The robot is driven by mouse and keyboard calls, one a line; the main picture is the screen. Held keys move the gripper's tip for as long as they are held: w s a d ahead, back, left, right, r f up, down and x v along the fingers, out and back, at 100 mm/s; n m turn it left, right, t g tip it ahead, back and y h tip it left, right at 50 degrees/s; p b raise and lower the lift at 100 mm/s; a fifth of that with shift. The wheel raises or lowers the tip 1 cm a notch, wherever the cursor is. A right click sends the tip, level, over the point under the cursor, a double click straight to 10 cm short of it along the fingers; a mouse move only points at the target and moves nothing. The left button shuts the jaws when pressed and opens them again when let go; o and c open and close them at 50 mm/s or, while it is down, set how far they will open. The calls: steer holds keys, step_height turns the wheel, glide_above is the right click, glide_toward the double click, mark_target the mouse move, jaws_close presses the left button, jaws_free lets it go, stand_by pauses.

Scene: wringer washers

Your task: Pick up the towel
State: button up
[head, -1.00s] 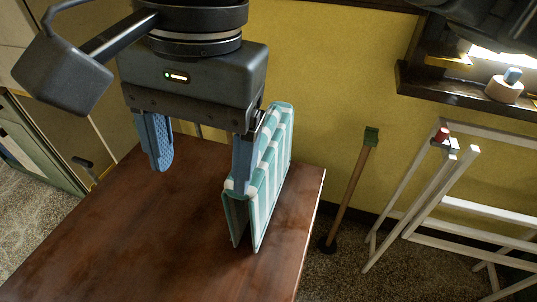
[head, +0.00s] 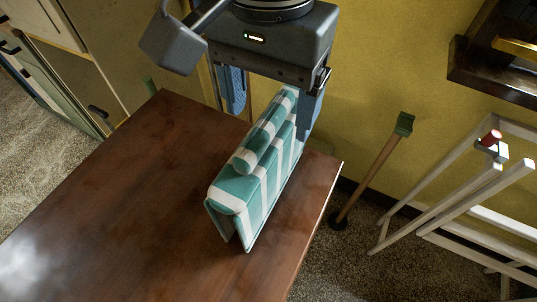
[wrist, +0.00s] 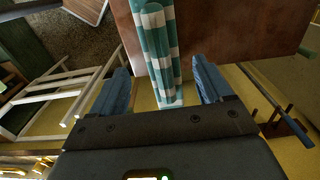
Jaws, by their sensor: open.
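The towel (head: 262,172) is folded, with teal and white stripes. It stands on edge on the brown wooden table (head: 110,200), near the table's right side. My gripper (head: 271,108) is open at the towel's far end, with one blue finger on each side of it. In the wrist view the towel (wrist: 160,45) runs up the picture between the two spread fingers of my gripper (wrist: 160,78), with gaps on both sides. The gripper holds nothing. The towel's far end is partly hidden by the right finger in the head view.
A white wooden rack (head: 450,200) with a small red item (head: 490,138) stands right of the table. A wooden-handled tool with a green top (head: 375,170) leans by the yellow wall. A dark shelf (head: 500,60) is at upper right. The table's left part is clear.

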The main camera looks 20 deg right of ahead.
mark_target(267, 120)
steer(key=shift+w+a+f, duration=0.1)
steer(key=shift+w+f, duration=0.05)
steer(key=shift+f, duration=1.75)
steer(key=shift+c, duration=0.4)
jaws_close()
